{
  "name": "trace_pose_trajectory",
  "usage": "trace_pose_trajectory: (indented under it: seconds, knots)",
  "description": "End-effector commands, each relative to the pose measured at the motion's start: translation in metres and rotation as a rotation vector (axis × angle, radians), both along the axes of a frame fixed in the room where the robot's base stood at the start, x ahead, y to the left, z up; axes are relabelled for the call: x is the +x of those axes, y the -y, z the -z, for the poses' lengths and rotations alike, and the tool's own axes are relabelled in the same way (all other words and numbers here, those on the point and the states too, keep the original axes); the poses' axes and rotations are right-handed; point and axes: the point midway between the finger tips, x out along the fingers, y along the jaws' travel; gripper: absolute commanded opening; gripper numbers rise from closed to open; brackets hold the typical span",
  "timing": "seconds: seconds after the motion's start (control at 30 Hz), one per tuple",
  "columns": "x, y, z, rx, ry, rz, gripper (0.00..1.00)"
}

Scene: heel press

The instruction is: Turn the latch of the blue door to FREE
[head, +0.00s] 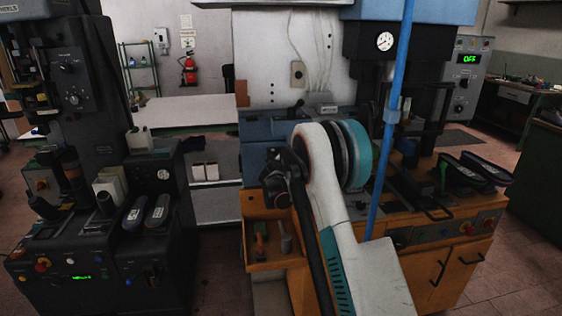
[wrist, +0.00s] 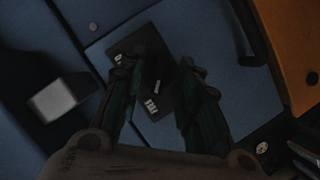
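The blue door (wrist: 205,35) fills much of the wrist view. A dark plate (wrist: 132,52) with small white markings sits on it; the markings are too small and dark to read. A small light mark (wrist: 157,87) near the plate's middle may be part of the latch, but I cannot tell which way the latch points. My gripper (wrist: 158,66) is open in front of the plate, one finger over its left part and one by its right edge. In the head view my arm hides the gripper and the latch.
A pale block (wrist: 62,97) lies left of the plate in the wrist view, and a dark curved bar (wrist: 244,32) stands at right. In the head view a blue pole (head: 394,115) rises close beside my arm. An orange bench (head: 440,262) and a dark machine (head: 75,80) flank it.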

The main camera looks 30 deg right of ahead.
Motion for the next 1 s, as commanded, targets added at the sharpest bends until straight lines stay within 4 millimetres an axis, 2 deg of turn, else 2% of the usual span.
trace_pose_trajectory:
  seconds: [0.17,0.4,0.6,0.77,1.0]
  knots:
    - [-0.018,-0.013,-0.007,0.0,0.0,-0.002,0.31]
    - [-0.059,-0.038,-0.019,0.0,0.0,-0.002,0.31]
    - [-0.084,-0.054,-0.027,0.0,-0.001,0.001,0.31]
    - [-0.094,-0.059,-0.03,0.0,-0.001,0.001,0.31]
    - [-0.095,-0.061,-0.031,0.0,-0.001,0.001,0.31]
